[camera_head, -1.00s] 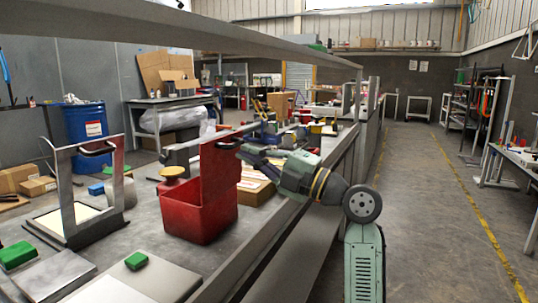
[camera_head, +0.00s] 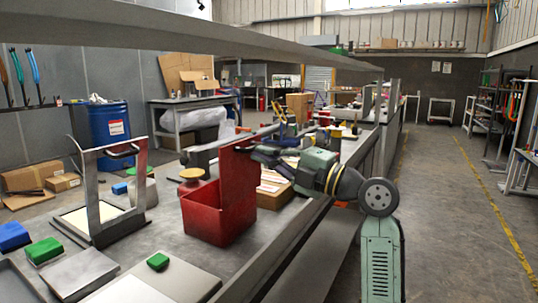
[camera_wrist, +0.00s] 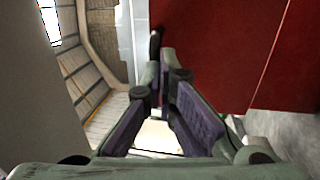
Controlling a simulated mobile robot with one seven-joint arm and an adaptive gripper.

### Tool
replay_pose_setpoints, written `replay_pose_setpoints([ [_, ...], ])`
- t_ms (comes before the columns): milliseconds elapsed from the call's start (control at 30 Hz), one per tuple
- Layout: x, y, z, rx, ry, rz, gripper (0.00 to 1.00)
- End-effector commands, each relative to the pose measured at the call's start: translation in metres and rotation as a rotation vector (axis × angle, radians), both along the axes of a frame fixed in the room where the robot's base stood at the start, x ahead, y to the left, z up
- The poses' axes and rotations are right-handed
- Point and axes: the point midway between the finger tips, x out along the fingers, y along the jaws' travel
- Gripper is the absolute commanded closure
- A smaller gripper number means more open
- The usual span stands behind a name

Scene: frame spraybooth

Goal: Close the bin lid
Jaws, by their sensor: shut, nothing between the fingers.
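The red bin (camera_head: 204,222) stands on the bench with its lid (camera_head: 238,184) raised upright at its right side. In the wrist view the red lid (camera_wrist: 215,45) fills the upper right, close beside the fingers. My gripper (camera_head: 257,152) is at the lid's right edge, near its top. In the wrist view my gripper (camera_wrist: 157,62) is shut, with its fingertips together and nothing held between them. I cannot tell whether the fingers touch the lid. The far faces of the bin and lid are hidden.
A grey metal frame (camera_head: 96,212) stands left of the bin, near a yellow-topped container (camera_head: 192,174). A cardboard box (camera_head: 272,190) is just behind the lid. A long rail (camera_head: 190,28) crosses above the bench. The aisle (camera_head: 440,220) at right is clear.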

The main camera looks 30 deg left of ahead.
Motion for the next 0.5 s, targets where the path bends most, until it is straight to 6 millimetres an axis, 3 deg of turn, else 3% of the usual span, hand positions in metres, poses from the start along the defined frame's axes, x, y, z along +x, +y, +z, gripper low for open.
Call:
replay_pose_setpoints([
  [267, -0.002, 0.016, 0.014, -0.132, -0.011, 0.000, 1.00],
  [500, -0.003, 0.044, 0.024, -0.351, -0.023, 0.001, 1.00],
])
